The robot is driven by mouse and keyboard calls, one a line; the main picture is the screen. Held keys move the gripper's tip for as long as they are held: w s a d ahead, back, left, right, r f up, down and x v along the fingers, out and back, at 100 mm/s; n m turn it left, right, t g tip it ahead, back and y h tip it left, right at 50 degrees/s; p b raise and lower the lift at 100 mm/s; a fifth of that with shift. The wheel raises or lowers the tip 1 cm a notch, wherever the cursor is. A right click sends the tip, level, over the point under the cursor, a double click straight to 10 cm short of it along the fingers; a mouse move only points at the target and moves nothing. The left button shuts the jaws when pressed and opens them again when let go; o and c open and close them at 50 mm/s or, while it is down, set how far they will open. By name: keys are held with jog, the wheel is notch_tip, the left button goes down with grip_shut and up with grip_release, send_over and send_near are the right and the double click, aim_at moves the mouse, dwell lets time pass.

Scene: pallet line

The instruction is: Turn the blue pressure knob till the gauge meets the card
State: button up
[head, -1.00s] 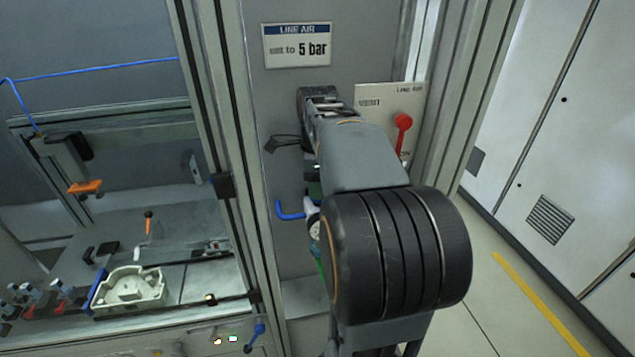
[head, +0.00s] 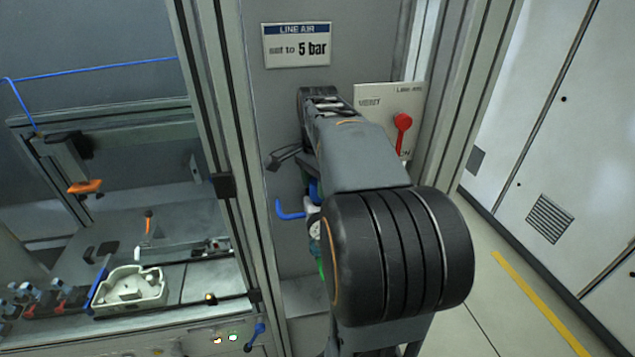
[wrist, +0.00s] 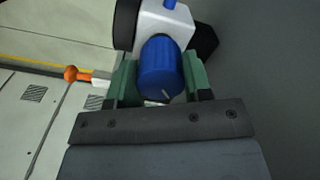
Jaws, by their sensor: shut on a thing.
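In the wrist view the blue pressure knob (wrist: 158,66) sits between the green fingers of my gripper (wrist: 161,76), which is shut on it. A short white mark shows on the knob's near face. The knob is on a white regulator body (wrist: 165,20). In the head view only a bit of the blue knob (head: 314,191) shows beside my arm. Below it the pale gauge (head: 315,229) is partly covered by my arm, and I cannot read its needle. The card (head: 296,46) on the grey panel above reads "LINE AIR set to 5 bar".
A red lever (head: 402,122) on a plate marked VENT stands close to the right of my arm. A blue pipe (head: 290,211) sticks out left of the regulator. A framed cell with a pale casting (head: 130,288) is at left. Clear floor lies at right.

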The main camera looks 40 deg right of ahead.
jog(key=shift+n, duration=1)
jog(key=o, duration=0.9)
